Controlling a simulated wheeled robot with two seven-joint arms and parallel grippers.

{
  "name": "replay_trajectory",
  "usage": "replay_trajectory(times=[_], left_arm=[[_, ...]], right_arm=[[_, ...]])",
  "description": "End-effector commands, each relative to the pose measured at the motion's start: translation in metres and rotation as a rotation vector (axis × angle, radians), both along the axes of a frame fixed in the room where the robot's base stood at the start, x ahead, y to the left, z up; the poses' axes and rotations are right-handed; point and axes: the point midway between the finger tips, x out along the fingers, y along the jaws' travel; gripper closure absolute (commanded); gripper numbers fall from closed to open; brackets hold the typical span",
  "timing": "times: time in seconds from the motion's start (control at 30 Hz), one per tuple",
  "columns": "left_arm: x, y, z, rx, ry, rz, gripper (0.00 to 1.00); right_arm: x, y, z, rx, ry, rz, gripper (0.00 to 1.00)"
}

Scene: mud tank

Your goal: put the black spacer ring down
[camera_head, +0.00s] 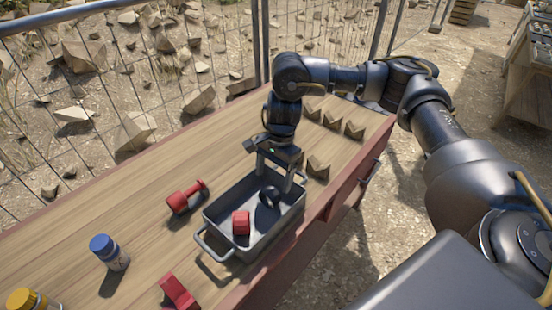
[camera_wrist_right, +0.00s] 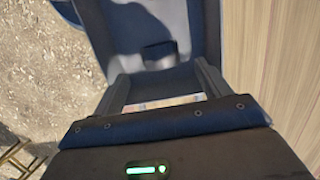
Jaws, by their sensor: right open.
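The black spacer ring (camera_head: 269,197) is in the grey tray (camera_head: 213,221), near its far right end. It looks tilted against the tray wall, but I cannot tell exactly how it rests. My right gripper (camera_head: 276,179) is open at that end of the tray, its fingers on either side above the ring and apart from it. In the right wrist view my right gripper (camera_wrist_right: 163,82) has its two fingers spread with nothing between the tips. A dark shape (camera_wrist_right: 159,50) lies in the tray beyond them, too blurred to name. My left gripper is not in view.
A red block (camera_head: 241,222) is also in the tray. A red dumbbell-shaped part (camera_head: 186,197), a blue-capped bottle (camera_head: 108,252), a yellow-capped jar (camera_head: 32,300) and a red bracket (camera_head: 177,292) stand on the wooden table (camera_head: 140,205). Several notched wooden blocks (camera_head: 332,119) stand behind the arm.

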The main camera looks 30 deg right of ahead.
Motion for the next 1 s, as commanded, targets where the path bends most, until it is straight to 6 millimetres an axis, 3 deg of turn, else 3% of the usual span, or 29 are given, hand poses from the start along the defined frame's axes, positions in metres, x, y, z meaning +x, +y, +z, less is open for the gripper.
replay_trajectory(times=[0.1,0.3,0.67,1.0], left_arm=[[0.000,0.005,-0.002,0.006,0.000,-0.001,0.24],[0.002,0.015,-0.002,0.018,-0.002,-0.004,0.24],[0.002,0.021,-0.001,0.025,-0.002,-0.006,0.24],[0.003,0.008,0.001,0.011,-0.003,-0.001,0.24]], right_arm=[[0.003,-0.005,0.025,-0.002,-0.005,-0.001,0.24],[0.004,-0.010,0.050,-0.001,-0.001,-0.001,0.24],[0.004,-0.011,0.057,0.001,0.001,-0.001,0.24],[0.004,-0.011,0.060,0.000,0.000,-0.001,0.24]])
